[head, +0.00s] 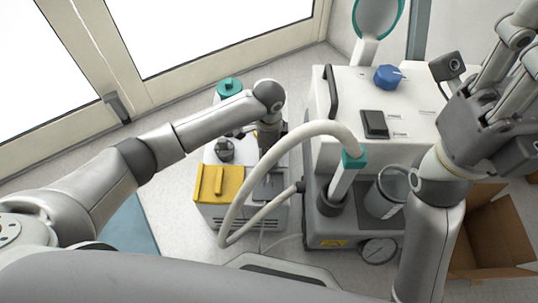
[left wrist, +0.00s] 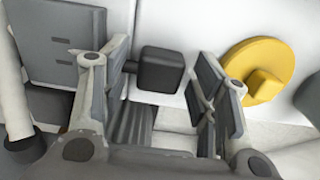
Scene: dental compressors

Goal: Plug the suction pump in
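A white and grey machine (head: 405,105) with a blue knob and a thick white hose (head: 300,132) stands right of centre in the head view; it may be the suction pump. A smaller white unit (head: 240,217) stands to its left. My left gripper (head: 268,140) points down over this unit, largely hidden in the head view. In the left wrist view its fingers (left wrist: 165,95) are open, with a dark block (left wrist: 161,68) beyond and between them. I cannot tell whether this block is a plug. A dark panel with two slots (left wrist: 60,45) is at upper left. My right gripper (head: 505,55) is raised, open and empty.
A yellow part (head: 219,184) sits on the small unit, and a yellow round knob (left wrist: 262,70) shows in the left wrist view. A cardboard box (head: 490,240) lies at right.

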